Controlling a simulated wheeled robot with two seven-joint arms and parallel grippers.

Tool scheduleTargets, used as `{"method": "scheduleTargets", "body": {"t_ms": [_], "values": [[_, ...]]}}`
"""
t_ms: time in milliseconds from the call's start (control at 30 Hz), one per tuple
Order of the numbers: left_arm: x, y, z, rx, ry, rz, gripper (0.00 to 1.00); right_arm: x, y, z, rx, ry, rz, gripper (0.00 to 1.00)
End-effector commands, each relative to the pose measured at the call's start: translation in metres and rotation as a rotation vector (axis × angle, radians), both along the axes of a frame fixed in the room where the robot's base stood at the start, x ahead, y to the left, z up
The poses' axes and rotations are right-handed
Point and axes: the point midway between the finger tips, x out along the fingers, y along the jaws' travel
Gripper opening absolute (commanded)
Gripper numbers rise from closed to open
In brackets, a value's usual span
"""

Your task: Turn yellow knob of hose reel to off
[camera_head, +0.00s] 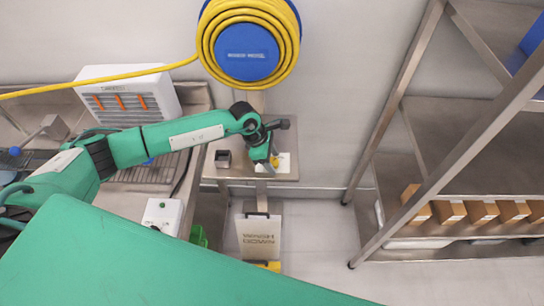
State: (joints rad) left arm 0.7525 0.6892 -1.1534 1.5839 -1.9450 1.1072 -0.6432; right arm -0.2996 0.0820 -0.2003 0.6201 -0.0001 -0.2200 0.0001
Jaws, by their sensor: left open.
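The hose reel (247,53) hangs on the wall at the top middle, with a blue hub and a wound yellow hose. My left arm reaches in from the left, and its gripper (270,164) is below the reel, over a metal shelf (235,174). The gripper is open; I see nothing held in it. A small yellowish patch shows beside the fingers, but I cannot tell whether it is the yellow knob. The gripper partly hides that spot. My right gripper is out of view.
A white unit with orange marks (125,95) stands at the left. A "WASH DOWN" panel (258,237) is below the shelf. A metal rack (403,160) with cardboard boxes (450,211) is at the right. The yellow hose (100,81) runs off left. Floor between panel and rack is clear.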

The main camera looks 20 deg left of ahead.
Motion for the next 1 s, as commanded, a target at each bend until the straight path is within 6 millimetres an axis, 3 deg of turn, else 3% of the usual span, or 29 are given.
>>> {"method": "scheduleTargets", "body": {"t_ms": [200,433,767,1000], "values": [[0.000,0.000,0.000,0.000,0.000,0.000,0.53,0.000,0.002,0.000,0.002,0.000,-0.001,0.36],[0.000,0.000,0.000,-0.001,0.000,0.000,0.10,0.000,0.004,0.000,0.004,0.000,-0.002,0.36],[0.000,0.000,-0.001,-0.002,0.001,0.042,0.11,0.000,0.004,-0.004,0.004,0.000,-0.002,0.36],[0.000,-0.001,-0.002,-0.003,-0.002,0.183,0.11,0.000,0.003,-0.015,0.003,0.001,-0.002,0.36]]}}
